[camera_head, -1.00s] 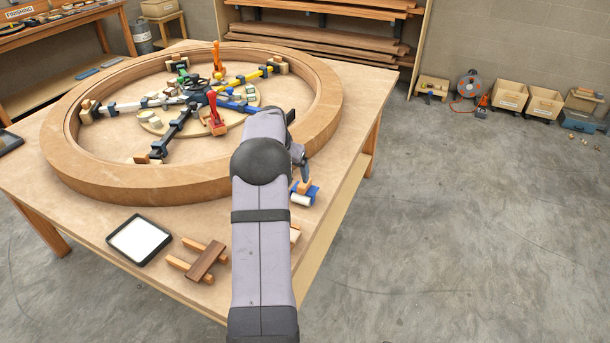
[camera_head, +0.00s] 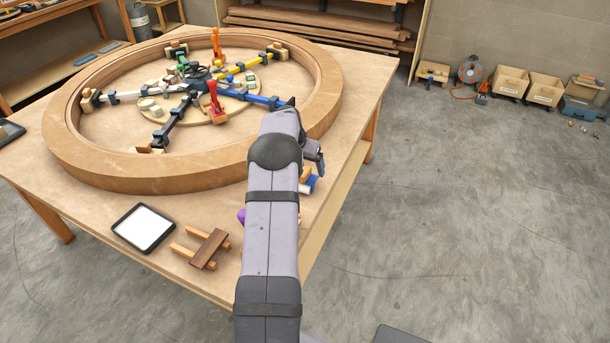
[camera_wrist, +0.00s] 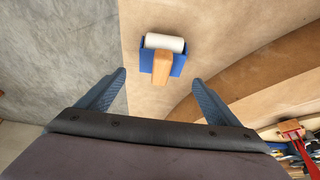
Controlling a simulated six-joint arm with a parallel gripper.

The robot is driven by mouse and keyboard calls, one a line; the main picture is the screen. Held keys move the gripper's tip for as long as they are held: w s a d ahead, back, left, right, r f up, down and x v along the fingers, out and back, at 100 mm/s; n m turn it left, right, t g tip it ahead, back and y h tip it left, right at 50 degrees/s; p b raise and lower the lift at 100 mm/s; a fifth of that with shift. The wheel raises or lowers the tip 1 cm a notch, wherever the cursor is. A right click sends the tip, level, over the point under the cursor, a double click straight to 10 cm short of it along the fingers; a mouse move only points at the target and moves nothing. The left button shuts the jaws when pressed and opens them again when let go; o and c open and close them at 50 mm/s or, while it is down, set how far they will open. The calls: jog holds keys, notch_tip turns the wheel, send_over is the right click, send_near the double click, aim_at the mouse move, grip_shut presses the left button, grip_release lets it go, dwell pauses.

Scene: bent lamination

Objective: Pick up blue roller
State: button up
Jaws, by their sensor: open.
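The blue roller (camera_wrist: 146,60) lies on the table in the wrist view, with a white cylinder, a blue frame and a wooden handle pointing toward my gripper. In the head view only a small part of the blue roller (camera_head: 311,183) shows, just right of my arm, which hides the rest. My gripper (camera_wrist: 159,80) is open and empty. Its two blue fingers are spread to either side of the roller's handle in the picture, with the roller beyond the fingertips. I see no contact between them.
A large wooden ring (camera_head: 150,180) with several coloured clamps inside fills much of the table (camera_head: 85,215). A white-topped tray (camera_head: 144,228) and a wooden stand (camera_head: 209,247) lie near the front edge. Something purple (camera_head: 241,215) peeks out beside my arm.

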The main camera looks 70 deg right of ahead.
aim_at(305, 170)
jog(key=shift+p+x, duration=0.7)
jog(key=shift+x, duration=1.3)
jog(key=c, duration=1.4)
jog(key=shift+o, duration=0.2)
jog(key=shift+r, duration=0.1)
notch_tip(305, 170, up, 10)
jog(key=b, duration=0.3)
jog(key=o, duration=0.7)
jog(key=c, duration=0.4)
jog(key=shift+o, duration=0.2)
jog(key=shift+w+a, duration=0.1)
jog(key=shift+w, duration=0.05)
